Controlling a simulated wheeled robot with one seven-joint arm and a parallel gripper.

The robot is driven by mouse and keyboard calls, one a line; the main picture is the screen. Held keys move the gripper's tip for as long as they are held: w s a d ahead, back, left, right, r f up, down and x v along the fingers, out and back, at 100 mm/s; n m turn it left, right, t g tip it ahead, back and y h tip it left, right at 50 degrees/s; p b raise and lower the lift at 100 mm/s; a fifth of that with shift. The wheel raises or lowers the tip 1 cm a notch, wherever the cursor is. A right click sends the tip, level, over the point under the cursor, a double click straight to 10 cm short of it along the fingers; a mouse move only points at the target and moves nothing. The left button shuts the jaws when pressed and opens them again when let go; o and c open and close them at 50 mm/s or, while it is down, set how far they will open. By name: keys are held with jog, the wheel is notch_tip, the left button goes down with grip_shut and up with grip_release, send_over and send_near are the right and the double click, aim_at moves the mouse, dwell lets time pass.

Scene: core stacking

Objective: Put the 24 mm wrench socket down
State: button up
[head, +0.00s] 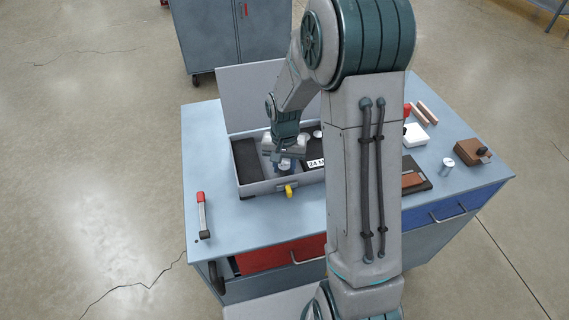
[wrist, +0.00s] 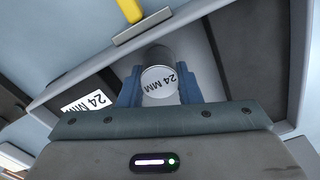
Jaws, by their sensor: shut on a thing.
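The 24 mm wrench socket (wrist: 158,80) is a grey cylinder with a white end marked "24 MM" in the wrist view. My gripper (wrist: 158,92) is shut on it, with a blue finger on each side. In the head view my gripper (head: 284,161) points down into the open grey case (head: 262,188) on the table, and the socket's top shows between the fingers. A white "24 MM" label (wrist: 86,102) lies beside the socket in the wrist view; it also shows in the head view (head: 316,163). I cannot tell whether the socket touches the case floor.
The case lid (head: 240,90) stands open at the back. A yellow latch (head: 290,191) is on the case front. A red-handled tool (head: 202,214) lies at the left. A metal cylinder (head: 447,167), a brown block (head: 470,152) and a white box (head: 414,135) stand at the right.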

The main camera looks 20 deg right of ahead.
aim_at(284, 164)
jog(key=shift+f, duration=0.1)
jog(key=shift+f, duration=0.15)
jog(key=o, duration=1)
jog(key=shift+o, duration=0.2)
jog(key=shift+r, duration=0.2)
notch_tip(284, 164, up, 11)
jog(key=b, duration=0.1)
jog(key=s+r+n+t, duration=0.1)
jog(key=s+r+n, duration=0.1)
jog(key=s, duration=0.7)
jog(key=s+r+n+t, duration=0.2)
jog(key=s+r, duration=0.2)
jog(key=s, duration=0.6)
jog(key=shift+s+a+r+n, duration=0.15)
jog(key=shift+s+r+n, duration=0.15)
jog(key=shift+r+n, duration=0.1)
